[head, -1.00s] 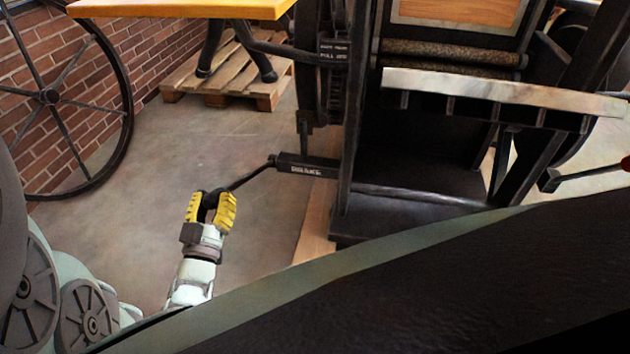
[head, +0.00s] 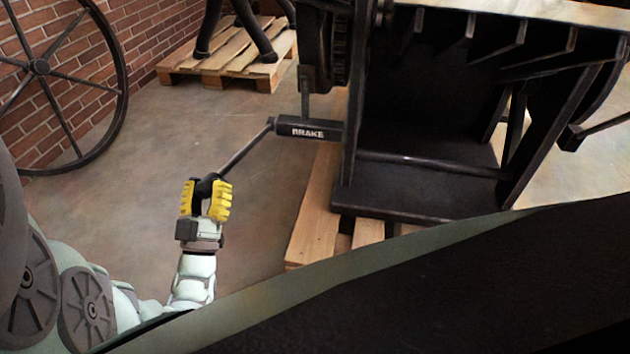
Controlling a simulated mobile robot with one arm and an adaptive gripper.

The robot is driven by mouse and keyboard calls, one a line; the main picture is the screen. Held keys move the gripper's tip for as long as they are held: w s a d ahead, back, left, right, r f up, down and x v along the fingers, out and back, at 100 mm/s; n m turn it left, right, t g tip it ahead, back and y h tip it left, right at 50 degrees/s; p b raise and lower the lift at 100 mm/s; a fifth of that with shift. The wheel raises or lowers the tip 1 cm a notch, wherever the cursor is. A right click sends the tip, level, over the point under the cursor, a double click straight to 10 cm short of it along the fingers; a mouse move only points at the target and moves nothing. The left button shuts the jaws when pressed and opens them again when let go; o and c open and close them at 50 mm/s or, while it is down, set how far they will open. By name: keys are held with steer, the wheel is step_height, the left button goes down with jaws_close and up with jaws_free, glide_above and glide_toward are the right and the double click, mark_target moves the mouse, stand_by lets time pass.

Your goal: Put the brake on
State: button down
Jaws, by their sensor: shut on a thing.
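The brake is a dark lever (head: 243,153) that slopes down and left from a black block labelled BRAKE (head: 309,129) at the side of the press. My gripper (head: 206,197), with yellow ribbed fingers, is shut around the black knob (head: 208,186) at the lever's lower end. The fingers hide part of the knob. The black press (head: 430,190) stands to the right of my gripper.
The press stands on wooden boards (head: 311,220). A large spoked wheel (head: 120,70) leans by the brick wall (head: 60,120) at left. A wooden pallet (head: 215,68) lies behind. The concrete floor (head: 190,125) between is clear.

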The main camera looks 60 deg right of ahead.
steer(key=shift+f, duration=0.35)
steer(key=c, duration=0.9)
jaws_free()
steer(key=shift+c, duration=0.2)
steer(key=o, duration=0.4)
steer(key=shift+r, duration=0.15)
steer(key=shift+c, duration=0.2)
steer(key=s+a+f, duration=0.1)
steer(key=s+a, duration=0.6)
steer(key=a, duration=0.5)
steer(key=shift+a+f, duration=0.35)
steer(key=shift+a, duration=0.05)
